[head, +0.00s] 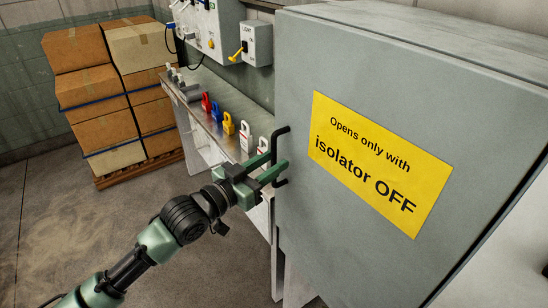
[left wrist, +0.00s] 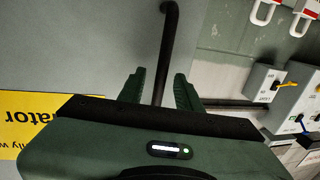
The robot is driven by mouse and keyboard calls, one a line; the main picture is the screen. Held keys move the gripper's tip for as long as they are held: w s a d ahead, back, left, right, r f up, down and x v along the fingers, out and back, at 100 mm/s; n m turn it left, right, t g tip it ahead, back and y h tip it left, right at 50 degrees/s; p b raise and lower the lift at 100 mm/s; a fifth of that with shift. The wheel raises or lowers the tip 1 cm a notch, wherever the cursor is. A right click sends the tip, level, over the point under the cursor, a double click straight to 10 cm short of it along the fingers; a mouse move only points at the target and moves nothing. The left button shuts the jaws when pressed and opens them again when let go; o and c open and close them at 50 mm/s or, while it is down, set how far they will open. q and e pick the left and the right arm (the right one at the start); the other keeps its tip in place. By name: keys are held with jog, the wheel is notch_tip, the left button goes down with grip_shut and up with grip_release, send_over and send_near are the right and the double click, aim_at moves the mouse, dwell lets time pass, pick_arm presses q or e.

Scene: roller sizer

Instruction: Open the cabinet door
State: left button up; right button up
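The grey cabinet door (head: 300,220) fills the right side of the head view and looks shut. It bears a yellow sign (head: 375,165) reading "Opens only with isolator OFF". A black bar handle (head: 275,143) stands upright at the door's left edge; it also shows in the left wrist view (left wrist: 168,45). My left gripper (head: 274,168) is at the handle, its green fingers open on either side of the bar. In the left wrist view the bar runs between the fingertips (left wrist: 160,85), with a gap visible on both sides. My right gripper is not in view.
A metal bench (head: 186,98) left of the cabinet carries several coloured padlocks. Above it hang a grey control panel (head: 203,28) and a box labelled LIGHT (head: 257,42) with a yellow lever. Cardboard boxes (head: 92,94) stand on a pallet. The floor at left is clear.

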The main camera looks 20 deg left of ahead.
pick_arm(q)
jog(key=shift+w+d, duration=0.25)
jog(key=shift+w, duration=0.25)
jog(key=shift+c, duration=0.3)
grip_shut()
dwell(0.9)
